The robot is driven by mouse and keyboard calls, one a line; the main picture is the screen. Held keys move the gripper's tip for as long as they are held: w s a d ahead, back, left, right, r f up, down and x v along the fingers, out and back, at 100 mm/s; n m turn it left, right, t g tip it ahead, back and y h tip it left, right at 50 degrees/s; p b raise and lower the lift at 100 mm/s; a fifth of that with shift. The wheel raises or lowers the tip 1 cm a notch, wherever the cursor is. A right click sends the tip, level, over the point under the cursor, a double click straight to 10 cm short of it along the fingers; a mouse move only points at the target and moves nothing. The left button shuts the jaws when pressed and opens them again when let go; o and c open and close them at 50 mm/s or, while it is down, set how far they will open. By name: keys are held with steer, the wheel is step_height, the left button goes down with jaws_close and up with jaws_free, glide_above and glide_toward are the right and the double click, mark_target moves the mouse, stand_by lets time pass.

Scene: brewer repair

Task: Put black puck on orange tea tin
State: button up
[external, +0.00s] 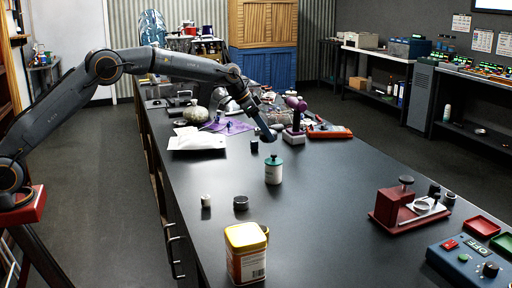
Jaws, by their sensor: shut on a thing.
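The tea tin (246,262) stands upright at the front of the dark counter, with a yellow lid and an orange-red body with a pale label. My gripper (269,134) reaches down over the middle of the counter, farther back than the tin. It is shut on a small dark thing at its tip, too small to identify. A short black round piece (240,202) lies on the counter behind the tin, apart from it. I cannot tell whether this piece or the held thing is the black puck.
A small pale jar (206,201) is left of the black piece. A red press-like device (405,208) and a blue control box (470,262) are at the right.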

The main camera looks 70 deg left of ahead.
steer(key=shift+r, duration=0.35)
steer(key=shift+d+r, duration=0.1)
steer(key=shift+d, duration=0.3)
steer(key=s+d+r+m+h, duration=0.1)
steer(key=d+r, duration=0.1)
steer(key=d, duration=0.6)
steer(key=s+d+r+m, duration=0.1)
steer(key=s+d+r, duration=0.1)
steer(key=d, duration=0.6)
step_height(320, 180, up, 7)
steer(key=m+g+h+p, duration=0.2)
steer(key=m+h+p, duration=0.1)
steer(key=m, duration=0.3)
glide_above(252, 236)
steer(key=s+a, duration=0.2)
step_height(252, 236, down, 10)
steer(key=shift+w+a+r+p, duration=0.1)
steer(key=shift+r+p, duration=0.15)
steer(key=shift+p, duration=0.95)
steer(key=shift+f, duration=0.1)
